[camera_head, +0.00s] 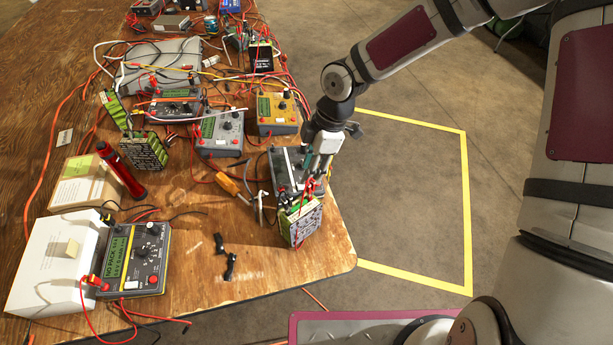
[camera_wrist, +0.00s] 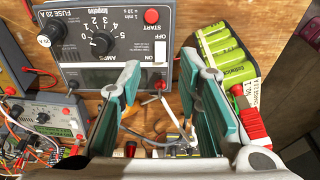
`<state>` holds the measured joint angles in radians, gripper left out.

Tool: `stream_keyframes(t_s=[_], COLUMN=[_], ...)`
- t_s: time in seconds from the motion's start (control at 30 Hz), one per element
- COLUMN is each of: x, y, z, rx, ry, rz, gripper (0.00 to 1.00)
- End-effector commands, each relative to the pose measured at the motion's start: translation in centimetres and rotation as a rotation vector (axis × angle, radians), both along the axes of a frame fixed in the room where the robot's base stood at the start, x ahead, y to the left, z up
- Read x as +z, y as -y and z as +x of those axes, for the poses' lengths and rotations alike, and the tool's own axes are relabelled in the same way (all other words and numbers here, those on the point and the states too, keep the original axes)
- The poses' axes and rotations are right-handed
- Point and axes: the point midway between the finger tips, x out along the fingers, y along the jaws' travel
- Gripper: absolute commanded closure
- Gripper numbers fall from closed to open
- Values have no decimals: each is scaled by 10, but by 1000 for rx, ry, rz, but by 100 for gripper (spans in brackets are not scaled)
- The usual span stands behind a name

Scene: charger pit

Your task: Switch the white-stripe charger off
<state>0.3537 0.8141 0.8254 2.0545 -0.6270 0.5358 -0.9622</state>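A grey charger with a dark face (camera_head: 285,168) stands near the table's right edge, partly hidden by my gripper. In the wrist view this charger (camera_wrist: 100,45) fills the upper left, with an AMPS dial, a red START button (camera_wrist: 151,16) and a light ON/OFF switch area (camera_wrist: 160,62). My gripper (camera_head: 316,168) is over the right end of this charger. Its fingers (camera_wrist: 160,78) are apart with nothing held, and the ON/OFF area shows between them. Contact cannot be told.
A green battery pack (camera_head: 300,221) stands close in front, and shows right of the fingers (camera_wrist: 222,55). Other chargers include a yellow one (camera_head: 278,114), grey ones (camera_head: 219,133) and a dark one (camera_head: 135,258). Loose leads cross the wooden table. The floor to the right is clear.

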Motion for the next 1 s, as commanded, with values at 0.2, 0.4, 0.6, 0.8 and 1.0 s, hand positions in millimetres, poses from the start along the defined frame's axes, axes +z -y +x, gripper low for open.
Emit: stream_keyframes(t_s=[0.2,0.4,0.6,0.8,1.0], x=[42,63,68,68,68], y=[11,17,18,18,18], z=[3,4,4,4,4], rx=[-2,-2,1,0,-1], ry=[1,0,-1,-1,-1], rz=[0,-1,0,0,-1], gripper=[68,68,68,68,68])
